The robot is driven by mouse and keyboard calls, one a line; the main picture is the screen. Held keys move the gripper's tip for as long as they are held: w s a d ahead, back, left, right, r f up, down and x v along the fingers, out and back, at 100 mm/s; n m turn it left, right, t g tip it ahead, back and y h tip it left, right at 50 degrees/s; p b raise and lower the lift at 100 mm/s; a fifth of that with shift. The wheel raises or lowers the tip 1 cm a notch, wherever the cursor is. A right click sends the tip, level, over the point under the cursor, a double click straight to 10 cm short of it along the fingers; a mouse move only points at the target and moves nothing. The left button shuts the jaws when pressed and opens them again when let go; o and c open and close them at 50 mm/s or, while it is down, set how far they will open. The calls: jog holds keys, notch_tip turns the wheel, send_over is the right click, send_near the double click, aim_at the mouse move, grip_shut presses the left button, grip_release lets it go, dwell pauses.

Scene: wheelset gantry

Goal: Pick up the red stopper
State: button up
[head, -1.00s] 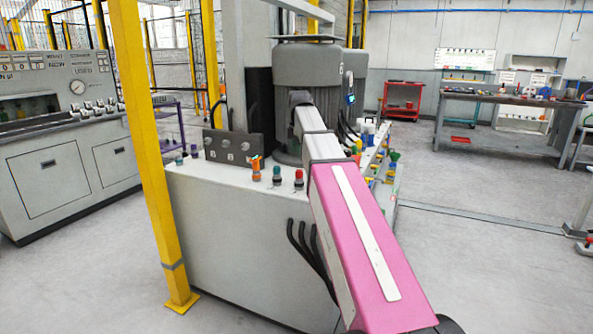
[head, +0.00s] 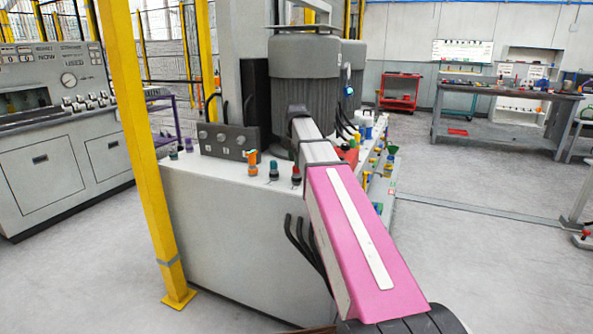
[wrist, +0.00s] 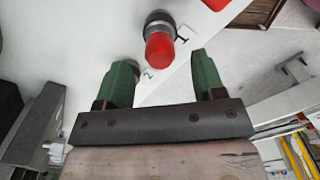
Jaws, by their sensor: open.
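The red stopper (wrist: 160,48) shows in the wrist view, a red rounded cap on a dark collar with a grey rim, standing on a white surface. My gripper (wrist: 165,78) is open, its two green fingers spread apart. The stopper lies just beyond the fingertips, roughly between their lines, and neither finger appears to touch it. In the head view my forearm hides the gripper. A small red-topped piece (head: 296,174) stands there on the white bench top beside my arm; I cannot tell whether it is the same stopper.
On the white bench (head: 240,235) stand an orange-topped piece (head: 252,161), a teal-topped piece (head: 273,171) and a dark switch box (head: 228,141). A large grey motor housing (head: 300,80) rises behind. A yellow post (head: 137,140) stands at the left. Open floor lies right.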

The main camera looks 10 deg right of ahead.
aim_at(297, 170)
jog(key=shift+f, duration=1.5)
jog(key=c, duration=1.1)
jog(key=shift+r, duration=0.15)
